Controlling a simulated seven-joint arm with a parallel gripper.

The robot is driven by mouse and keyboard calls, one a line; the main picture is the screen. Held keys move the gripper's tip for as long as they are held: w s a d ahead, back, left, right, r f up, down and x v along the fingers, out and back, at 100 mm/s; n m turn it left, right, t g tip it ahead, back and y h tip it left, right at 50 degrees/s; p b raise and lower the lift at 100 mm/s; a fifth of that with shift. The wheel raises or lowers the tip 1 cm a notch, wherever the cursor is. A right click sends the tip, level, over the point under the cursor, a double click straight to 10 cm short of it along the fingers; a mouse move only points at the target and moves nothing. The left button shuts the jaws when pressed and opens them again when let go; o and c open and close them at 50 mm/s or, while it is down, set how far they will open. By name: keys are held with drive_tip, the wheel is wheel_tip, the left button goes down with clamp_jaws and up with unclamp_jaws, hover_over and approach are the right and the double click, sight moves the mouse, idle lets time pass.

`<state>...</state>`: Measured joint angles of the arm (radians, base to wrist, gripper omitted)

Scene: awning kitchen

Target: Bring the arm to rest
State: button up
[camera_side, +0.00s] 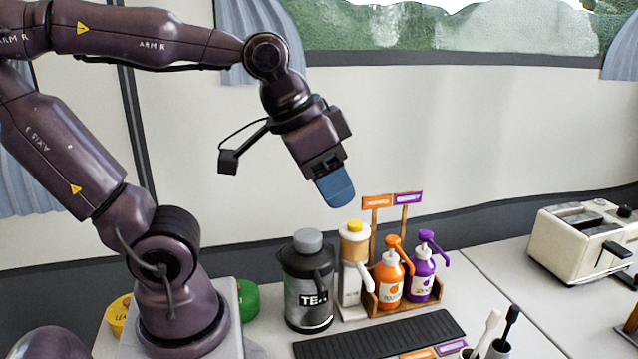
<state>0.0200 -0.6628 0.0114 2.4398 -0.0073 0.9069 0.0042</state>
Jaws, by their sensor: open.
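My gripper (337,190) hangs in the air at the end of my arm, above and behind the counter items. It points down and to the right, and its blue fingers are seen side-on, so the gap between them is hidden. Nothing shows held in the fingers. The fingertips are above the space between a dark tea flask (308,280) and a dispenser with a yellow top (355,262), touching neither.
An orange pump bottle (390,278) and a purple pump bottle (422,273) stand in a wooden rack with two signs. A black ribbed mat (380,336) lies in front. A cream toaster (585,240) stands right.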

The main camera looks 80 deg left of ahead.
drive_tip(key=shift+s+a+f, duration=0.15)
drive_tip(key=shift+s+f, duration=0.1)
drive_tip(key=shift+s, duration=0.55)
idle(1.5)
